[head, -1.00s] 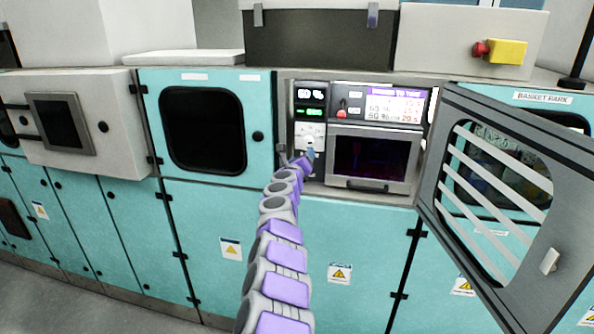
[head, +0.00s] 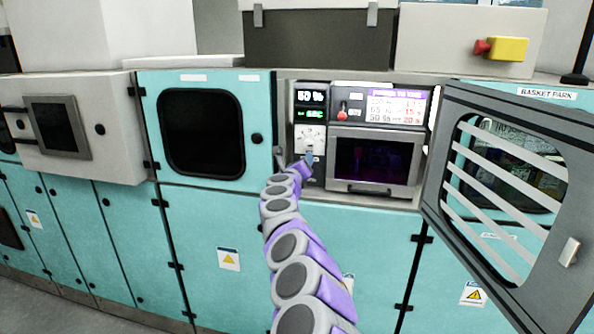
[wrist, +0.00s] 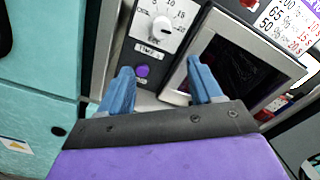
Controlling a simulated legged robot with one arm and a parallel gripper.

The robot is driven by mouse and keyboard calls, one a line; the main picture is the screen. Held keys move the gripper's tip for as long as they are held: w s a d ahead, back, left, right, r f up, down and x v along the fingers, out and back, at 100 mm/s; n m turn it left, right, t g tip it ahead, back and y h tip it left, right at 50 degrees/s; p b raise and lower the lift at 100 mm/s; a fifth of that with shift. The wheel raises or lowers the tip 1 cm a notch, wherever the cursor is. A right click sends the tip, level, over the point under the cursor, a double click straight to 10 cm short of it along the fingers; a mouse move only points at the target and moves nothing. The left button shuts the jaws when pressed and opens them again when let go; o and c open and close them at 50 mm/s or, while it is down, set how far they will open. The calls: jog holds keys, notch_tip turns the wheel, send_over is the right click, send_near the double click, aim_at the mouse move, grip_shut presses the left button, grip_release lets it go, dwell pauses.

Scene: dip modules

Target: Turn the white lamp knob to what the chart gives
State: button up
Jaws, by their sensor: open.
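The white knob (wrist: 161,25) sits on a white dial plate (head: 311,138) with printed numbers including 5, 10 and 15; its pointer direction is hard to tell. The chart (head: 396,105) is a lit panel with a purple header and rows pairing percentages with seconds; it shows partly in the wrist view (wrist: 290,22). In the head view my gripper (head: 309,157) is just below the dial.
A purple button (wrist: 142,71) lies under the dial, between my fingers in the picture. A dark window with a metal frame (head: 373,187) is right of the dial. An open grey barred door (head: 455,205) stands at the right. A red switch (head: 342,107) is above the window.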

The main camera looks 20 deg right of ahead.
jog(key=shift+b+v, duration=0.4)
jog(key=shift+v, duration=0.5)
jog(key=shift+a+r, duration=0.1)
jog(key=shift+r, duration=0.1)
jog(key=shift+w, duration=0.1)
